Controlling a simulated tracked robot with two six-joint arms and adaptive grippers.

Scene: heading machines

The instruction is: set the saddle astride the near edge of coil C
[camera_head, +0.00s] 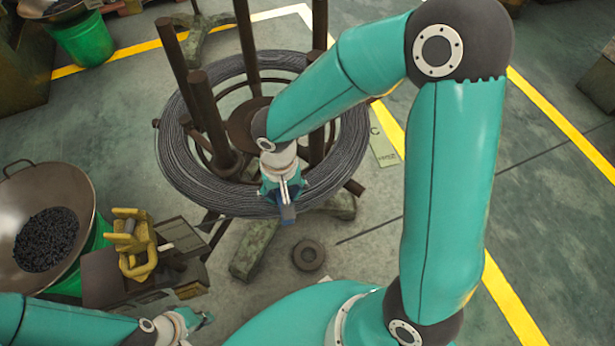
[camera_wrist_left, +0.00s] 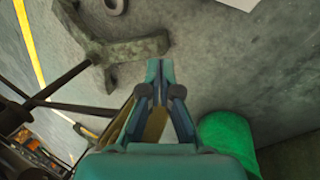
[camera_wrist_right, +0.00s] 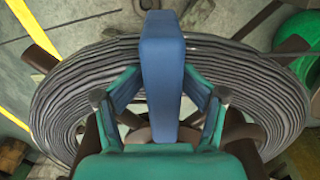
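Coil C (camera_head: 185,170) is a thick ring of dark wire around upright brown posts, with a floor plate marked C (camera_head: 383,148) to its right. My right gripper (camera_head: 284,190) is over the coil's near edge, pointing down. It is shut on the blue saddle (camera_wrist_right: 162,75), which also shows in the head view (camera_head: 288,211) at the near edge. In the right wrist view the saddle crosses in front of the wire; whether it touches or straddles it I cannot tell. My left gripper (camera_wrist_left: 160,72) is low at the head view's bottom left (camera_head: 196,319), fingertips together, empty.
A yellow tool (camera_head: 135,245) stands on a dark bench (camera_head: 105,285) left of the coil. A wide pan (camera_head: 85,195) of black pieces sits on a green bucket. A dark ring (camera_head: 308,255) lies on the floor near the stand's foot (camera_head: 250,255).

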